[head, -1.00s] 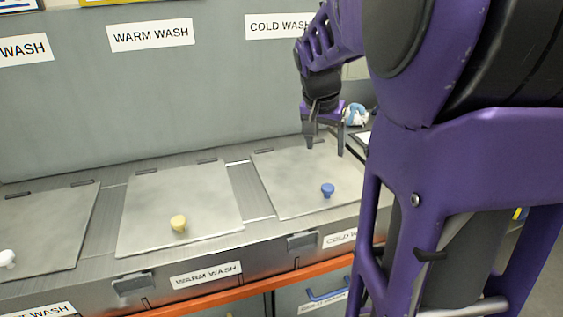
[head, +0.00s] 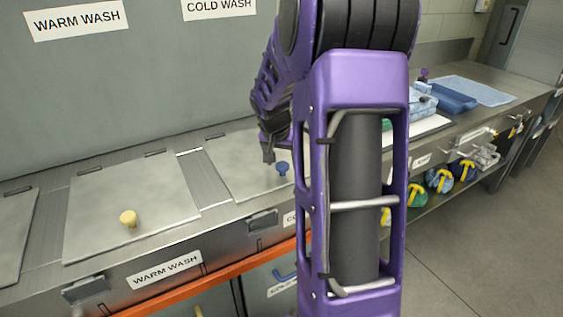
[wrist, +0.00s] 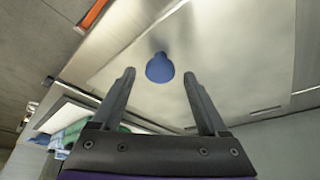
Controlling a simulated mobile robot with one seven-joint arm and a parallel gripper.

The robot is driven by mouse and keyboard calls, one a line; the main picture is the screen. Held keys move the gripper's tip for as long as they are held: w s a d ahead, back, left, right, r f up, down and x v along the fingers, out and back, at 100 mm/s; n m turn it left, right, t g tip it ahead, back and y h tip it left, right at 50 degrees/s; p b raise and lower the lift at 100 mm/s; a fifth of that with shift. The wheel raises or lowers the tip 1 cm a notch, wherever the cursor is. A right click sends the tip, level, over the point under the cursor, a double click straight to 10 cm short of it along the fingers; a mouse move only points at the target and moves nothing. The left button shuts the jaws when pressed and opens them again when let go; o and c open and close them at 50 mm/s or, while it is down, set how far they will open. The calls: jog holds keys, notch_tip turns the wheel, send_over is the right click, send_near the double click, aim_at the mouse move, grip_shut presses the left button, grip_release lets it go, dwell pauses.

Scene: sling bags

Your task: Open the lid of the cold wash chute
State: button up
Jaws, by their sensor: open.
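The cold wash lid (head: 232,165) is a flat grey metal panel lying closed under the COLD WASH sign (head: 218,8). A blue knob (head: 283,168) stands near its front edge. In the wrist view the blue knob (wrist: 160,68) appears just beyond and between the fingertips, with the lid (wrist: 225,50) behind it. My gripper (wrist: 158,78) is open and empty, its two fingers apart on either side of the knob's line. In the head view, my arm hides the right part of the lid and most of the gripper.
The warm wash lid (head: 105,205) with its yellow knob (head: 128,218) lies closed to the left. An orange rail (head: 215,278) runs along the front below the chutes. A counter with a blue tray (head: 450,97) and folded cloths stands to the right.

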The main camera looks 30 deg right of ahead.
grip_shut()
dwell(0.5)
dwell(1.0)
